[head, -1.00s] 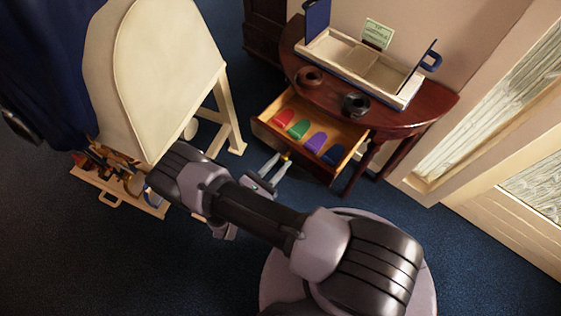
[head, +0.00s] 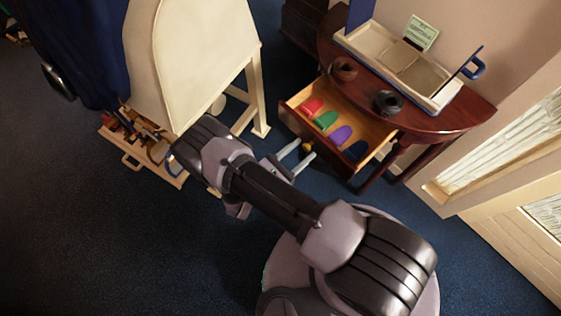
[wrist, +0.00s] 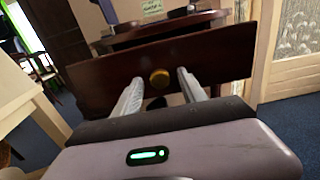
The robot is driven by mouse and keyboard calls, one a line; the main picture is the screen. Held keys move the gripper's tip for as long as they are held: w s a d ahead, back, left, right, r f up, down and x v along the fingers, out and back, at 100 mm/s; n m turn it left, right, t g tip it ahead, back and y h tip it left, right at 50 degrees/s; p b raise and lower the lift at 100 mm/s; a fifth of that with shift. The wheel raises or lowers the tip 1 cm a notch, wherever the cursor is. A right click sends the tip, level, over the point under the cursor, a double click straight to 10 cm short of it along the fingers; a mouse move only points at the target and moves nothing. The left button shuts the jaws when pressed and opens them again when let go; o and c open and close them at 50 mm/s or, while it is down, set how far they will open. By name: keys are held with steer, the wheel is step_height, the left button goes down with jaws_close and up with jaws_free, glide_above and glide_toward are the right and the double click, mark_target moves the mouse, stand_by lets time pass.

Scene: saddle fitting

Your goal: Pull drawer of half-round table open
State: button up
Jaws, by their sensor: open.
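The half-round table (head: 455,118) is dark red wood and stands against the wall at the upper right of the head view. Its drawer (head: 290,107) is pulled well out and shows a light wooden inside. The drawer's dark front (wrist: 215,55) fills much of the wrist view, with a round brass knob (wrist: 159,78) at its middle. My gripper (head: 306,148) is open, pointing at the drawer front. In the wrist view its two fingers (wrist: 160,77) stand either side of the knob, with a visible gap on each side.
Red, green (head: 326,120), purple and dark blue pieces lie in the drawer. An open tray case (head: 440,93), two dark round pots (head: 388,102) and a green card (head: 421,33) are on the table. A cream stand (head: 190,60) is to the left. Blue carpet is clear at lower left.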

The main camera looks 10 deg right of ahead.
steer(key=p+v, duration=0.2)
steer(key=v, duration=1.5)
steer(key=shift+s+a, duration=0.15)
steer(key=w+d+r+m+g+y, duration=0.1)
steer(key=d+r+m+g+y, duration=0.1)
steer(key=r+m+g, duration=0.45)
steer(key=w+d+r+m+g+y, duration=0.2)
steer(key=r+m+y, duration=0.15)
steer(key=r, duration=0.65)
steer(key=w+d+r+m+g+y, duration=0.1)
steer(key=d+r+m+g, duration=0.1)
steer(key=r+m+g, duration=0.45)
steer(key=s+d+r+m+t+y, duration=0.3)
steer(key=r+m+t+y, duration=0.2)
steer(key=r, duration=0.4)
steer(key=s+d+r+m+t+y, duration=0.4)
steer(key=r+m, duration=0.4)
steer(key=r, duration=0.2)
steer(key=shift+s+t+y, duration=0.15)
steer(key=shift+t+y, duration=0.4)
steer(key=shift+t, duration=0.05)
steer(key=shift+d, duration=0.1)
